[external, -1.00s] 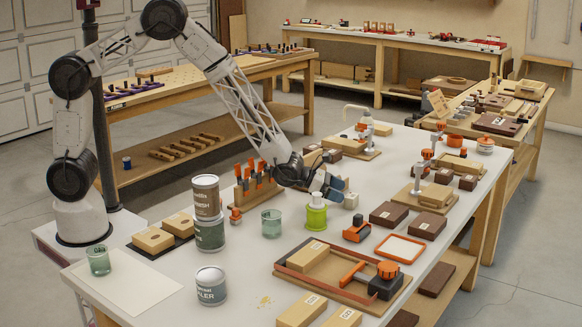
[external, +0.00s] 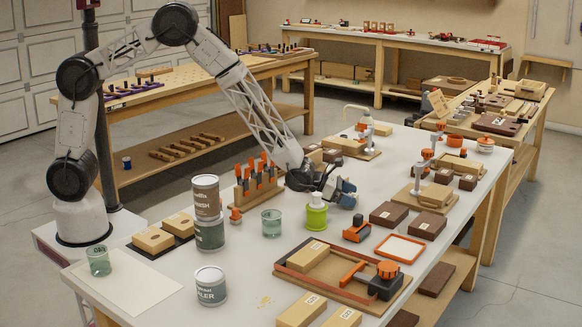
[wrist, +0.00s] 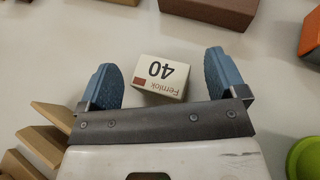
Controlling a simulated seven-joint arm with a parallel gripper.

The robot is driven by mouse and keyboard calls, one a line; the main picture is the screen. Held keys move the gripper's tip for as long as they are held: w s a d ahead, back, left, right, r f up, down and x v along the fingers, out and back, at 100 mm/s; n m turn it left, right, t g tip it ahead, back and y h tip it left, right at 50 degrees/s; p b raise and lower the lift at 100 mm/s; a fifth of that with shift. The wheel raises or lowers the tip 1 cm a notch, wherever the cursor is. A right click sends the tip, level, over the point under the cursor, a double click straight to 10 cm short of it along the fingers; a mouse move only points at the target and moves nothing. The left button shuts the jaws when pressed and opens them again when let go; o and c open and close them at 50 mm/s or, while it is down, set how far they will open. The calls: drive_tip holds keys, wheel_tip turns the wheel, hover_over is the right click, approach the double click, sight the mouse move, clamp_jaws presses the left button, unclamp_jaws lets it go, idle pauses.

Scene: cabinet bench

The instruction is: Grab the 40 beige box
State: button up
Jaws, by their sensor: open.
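The small beige box marked 40 (wrist: 162,78) shows in the wrist view, upside down in the picture, with "Fernlok" and a dark red square on its label. My gripper (wrist: 159,72) is open, with one blue finger at each side of the box and a gap on both sides. The fingers look apart from the box; how far down they reach beside it I cannot tell. In the external view my gripper (external: 337,190) is low over the white bench, and it hides the box.
A lime-green container (external: 316,216) stands close to my gripper, with a glass (external: 271,223) to its left. A wooden rack of orange-handled tools (external: 257,184) stands left of it. Dark brown blocks (external: 389,214) and an orange-black tool (external: 359,229) lie to the right.

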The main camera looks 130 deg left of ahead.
drive_tip(key=shift+w+a+f, duration=0.15)
drive_tip(key=shift+w+f, duration=0.05)
drive_tip(key=shift+w, duration=0.05)
idle(0.5)
drive_tip(key=c, duration=1)
drive_tip(key=shift+r, duration=5.05)
